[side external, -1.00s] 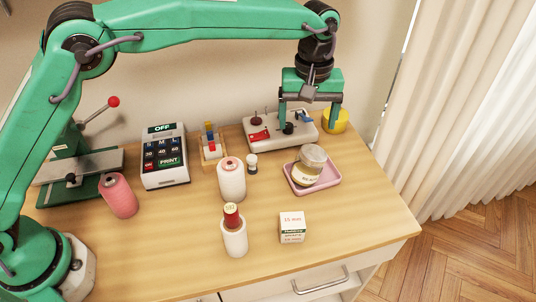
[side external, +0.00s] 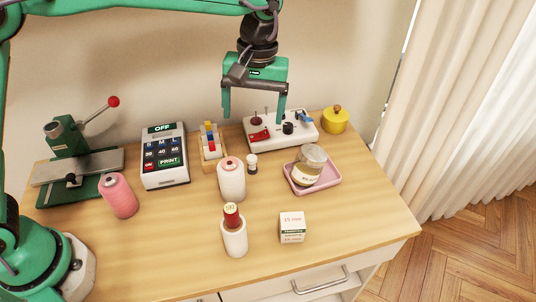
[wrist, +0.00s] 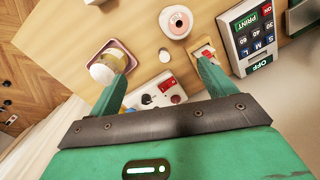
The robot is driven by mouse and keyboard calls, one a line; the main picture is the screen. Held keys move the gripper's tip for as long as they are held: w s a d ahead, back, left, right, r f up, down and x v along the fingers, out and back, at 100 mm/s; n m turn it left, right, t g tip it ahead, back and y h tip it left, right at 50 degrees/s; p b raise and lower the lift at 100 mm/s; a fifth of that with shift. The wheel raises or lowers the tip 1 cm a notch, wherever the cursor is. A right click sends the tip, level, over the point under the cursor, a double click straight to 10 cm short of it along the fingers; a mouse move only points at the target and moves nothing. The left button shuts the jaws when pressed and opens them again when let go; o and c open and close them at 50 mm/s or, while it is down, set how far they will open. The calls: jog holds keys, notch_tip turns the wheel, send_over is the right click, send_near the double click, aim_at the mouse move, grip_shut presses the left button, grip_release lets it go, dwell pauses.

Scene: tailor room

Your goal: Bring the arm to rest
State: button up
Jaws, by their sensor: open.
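My gripper (side external: 254,112) is open and empty. It hangs with its fingers pointing down, in front of the wall and above the back of the wooden table (side external: 180,235). In the side view its right fingertip overlaps the white switch box (side external: 262,137) with knobs and a red switch. In the wrist view the two green fingers (wrist: 163,83) stand apart with nothing between them but the view of the table and the switch box (wrist: 185,88) below.
Below stand a pink spool (side external: 119,196), white spools (side external: 232,180) (side external: 235,238), a label keypad (side external: 164,158), a jar (side external: 305,172) on a pink tray (side external: 330,181), a small box (side external: 292,228), a yellow pot (side external: 335,121) and a lever press (side external: 70,165). The front middle of the table is partly clear.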

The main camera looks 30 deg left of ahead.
jog(key=s+a+r+m+t, duration=0.2)
jog(key=s+a+t, duration=0.1)
jog(key=s+a, duration=0.7)
jog(key=s+a+r+m+t, duration=0.2)
jog(key=s+a+m+t, duration=0.1)
jog(key=s+a, duration=0.7)
jog(key=shift+s+a+r+t+h, duration=0.15)
jog(key=shift+s+a+t+h, duration=0.2)
jog(key=shift+a, duration=1)
jog(key=shift+o, duration=0.7)
